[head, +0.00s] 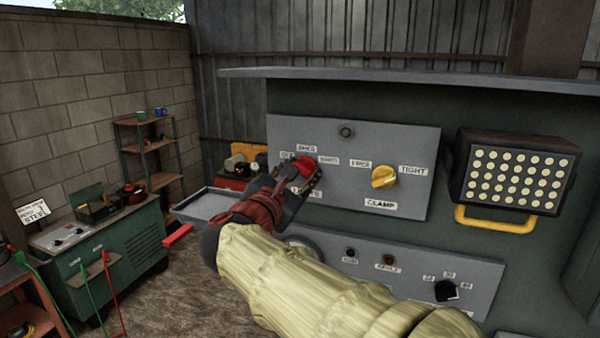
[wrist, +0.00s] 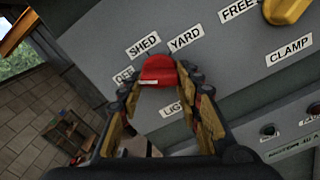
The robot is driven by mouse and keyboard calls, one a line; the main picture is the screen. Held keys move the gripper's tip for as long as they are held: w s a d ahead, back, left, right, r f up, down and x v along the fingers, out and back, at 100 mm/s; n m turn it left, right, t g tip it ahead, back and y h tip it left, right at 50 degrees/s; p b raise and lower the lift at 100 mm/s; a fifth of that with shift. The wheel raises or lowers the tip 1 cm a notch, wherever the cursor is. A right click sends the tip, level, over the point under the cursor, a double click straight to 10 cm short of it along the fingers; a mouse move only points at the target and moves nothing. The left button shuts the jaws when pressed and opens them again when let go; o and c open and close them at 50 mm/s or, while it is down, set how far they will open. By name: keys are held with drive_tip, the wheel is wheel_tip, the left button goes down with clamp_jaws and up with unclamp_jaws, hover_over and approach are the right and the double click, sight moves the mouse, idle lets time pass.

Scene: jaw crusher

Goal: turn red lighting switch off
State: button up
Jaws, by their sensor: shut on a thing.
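The red lighting switch (head: 306,166) is a round knob on the upper grey control panel (head: 400,138). In the wrist view the red switch (wrist: 158,70) has labels SHED and YARD above it, a partly covered label that looks like OFF at its left, and a partly covered LIGHTS label below. My gripper (head: 300,177) is at the switch, and in the wrist view my gripper (wrist: 160,82) has a finger on each side of the knob, shut on it. A pale mark shows low on the knob's face. I cannot tell surely which label it points to.
A yellow clamp knob (head: 384,177) sits to the right on the same panel. A lamp (head: 515,172) with a yellow handle is farther right. A lower panel (head: 400,275) has small buttons and a black dial (head: 446,291). A grey tray (head: 205,205) juts out at left.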

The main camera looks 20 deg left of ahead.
drive_tip(key=shift+f, duration=0.1)
drive_tip(key=o, duration=1.2)
drive_tip(key=shift+c, duration=0.2)
drive_tip(key=s+a, duration=0.1)
drive_tip(key=s, duration=1.1)
